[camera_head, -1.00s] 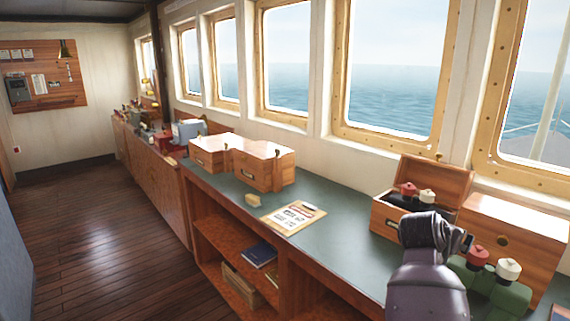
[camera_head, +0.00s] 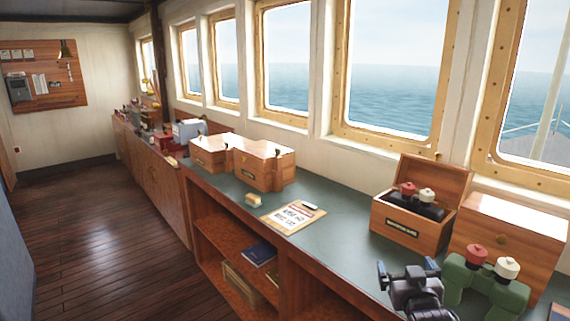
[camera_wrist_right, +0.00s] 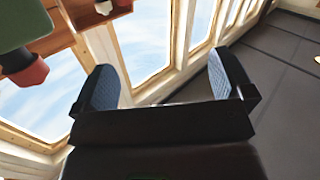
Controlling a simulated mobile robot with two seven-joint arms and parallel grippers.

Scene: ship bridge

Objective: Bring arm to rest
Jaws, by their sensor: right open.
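My right gripper (camera_head: 409,268) is open and empty at the lower right of the head view, over the front of the counter. It is just left of a green piece with red and white knobs (camera_head: 487,288). In the wrist view its two blue-padded fingers (camera_wrist_right: 165,88) stand wide apart with nothing between them. The open wooden box (camera_head: 405,229) is behind the gripper, with a red knob and a white knob showing in it. My left gripper is not in view.
The green counter (camera_head: 345,247) holds a clipboard (camera_head: 293,216), a small yellowish block (camera_head: 253,199) and closed wooden boxes (camera_head: 264,167). Another closed wooden box (camera_head: 513,235) stands at the right. The wooden floor (camera_head: 95,225) at the left is clear.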

